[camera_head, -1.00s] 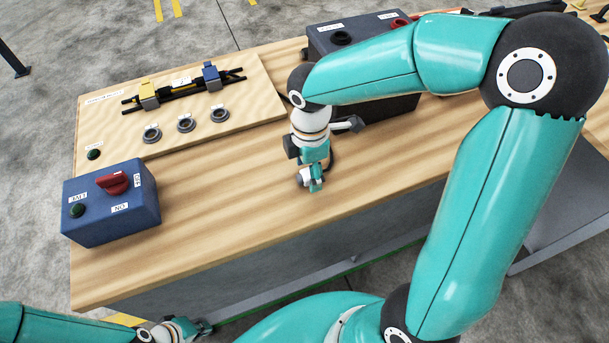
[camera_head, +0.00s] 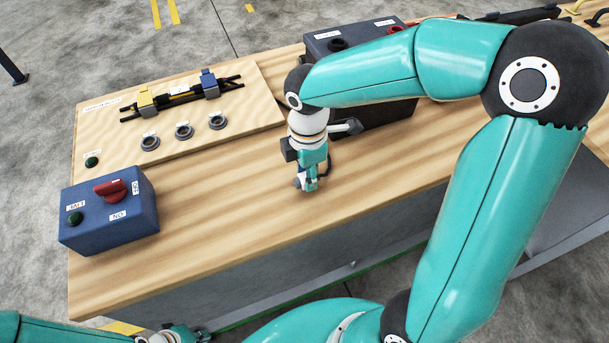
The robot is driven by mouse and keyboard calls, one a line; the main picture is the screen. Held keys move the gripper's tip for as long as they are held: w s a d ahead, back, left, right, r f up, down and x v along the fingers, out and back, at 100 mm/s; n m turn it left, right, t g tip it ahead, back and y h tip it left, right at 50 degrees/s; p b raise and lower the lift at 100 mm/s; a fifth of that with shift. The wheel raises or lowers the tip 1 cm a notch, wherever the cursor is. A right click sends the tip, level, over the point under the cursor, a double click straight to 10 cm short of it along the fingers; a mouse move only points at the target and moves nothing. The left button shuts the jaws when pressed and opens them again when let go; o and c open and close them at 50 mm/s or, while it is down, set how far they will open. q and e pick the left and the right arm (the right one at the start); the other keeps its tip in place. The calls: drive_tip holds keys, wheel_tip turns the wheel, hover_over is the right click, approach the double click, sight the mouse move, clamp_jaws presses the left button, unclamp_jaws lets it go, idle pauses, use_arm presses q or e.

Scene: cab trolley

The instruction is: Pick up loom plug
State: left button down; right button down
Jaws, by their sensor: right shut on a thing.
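My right gripper (camera_head: 308,182) points down just above or at the bare wooden bench top, in front of the dark blue-grey box. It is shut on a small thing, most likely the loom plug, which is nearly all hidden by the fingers. A short dark cable (camera_head: 330,168) curves beside the gripper on its right. My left gripper (camera_head: 188,334) is at the bottom edge, off the front of the bench and partly cut off. Its fingers are too small and cropped to read.
A pale board (camera_head: 243,110) holds a dark harness (camera_head: 183,93) in yellow and blue clips, with several round sockets. A blue switch box (camera_head: 110,215) with a red knob stands at the left front. A dark box (camera_head: 322,45) stands behind my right arm. The front middle bench is clear.

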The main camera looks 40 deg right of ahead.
wheel_tip(320, 180, up, 19)
drive_tip(key=p, duration=0.1)
drive_tip(key=shift+p, duration=0.3)
idle(0.4)
